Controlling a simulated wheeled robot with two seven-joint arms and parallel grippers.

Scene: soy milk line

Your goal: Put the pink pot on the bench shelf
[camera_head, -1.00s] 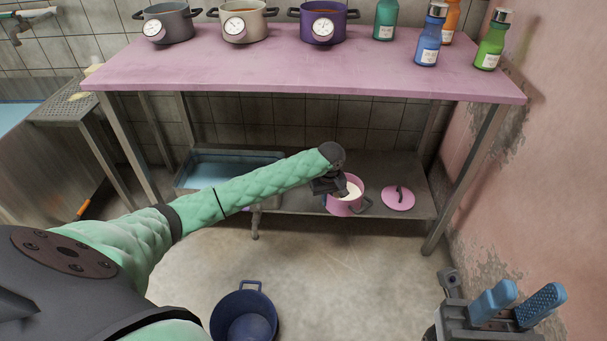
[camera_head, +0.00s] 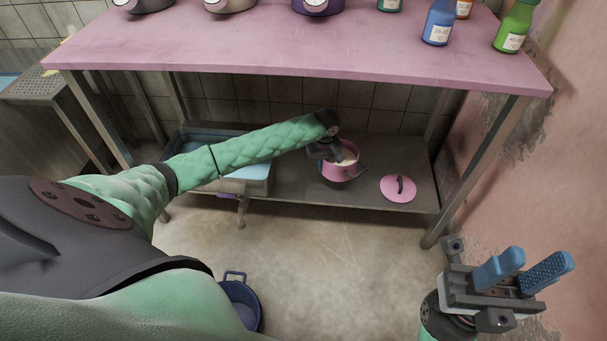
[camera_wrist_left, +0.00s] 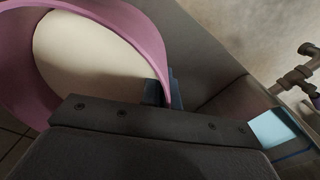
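The pink pot (camera_head: 343,173) is upright over the bench's lower shelf (camera_head: 300,197), holding something whitish. Whether its base touches the shelf is hard to tell. My left gripper (camera_head: 328,151) is at its back-left side in the head view and hides part of it. In the left wrist view, the pot's pink wall (camera_wrist_left: 152,45) passes between the dark fingers (camera_wrist_left: 163,91), which look closed on it. My right gripper (camera_head: 522,272), with blue fingers apart, is open and empty at the lower right.
A pink lid (camera_head: 397,188) lies on the shelf right of the pot. A basin (camera_head: 258,186) with blue liquid sits to the left. The pink bench top (camera_head: 290,52) overhangs the shelf and carries pots and bottles. A blue pot (camera_head: 240,304) is on the floor.

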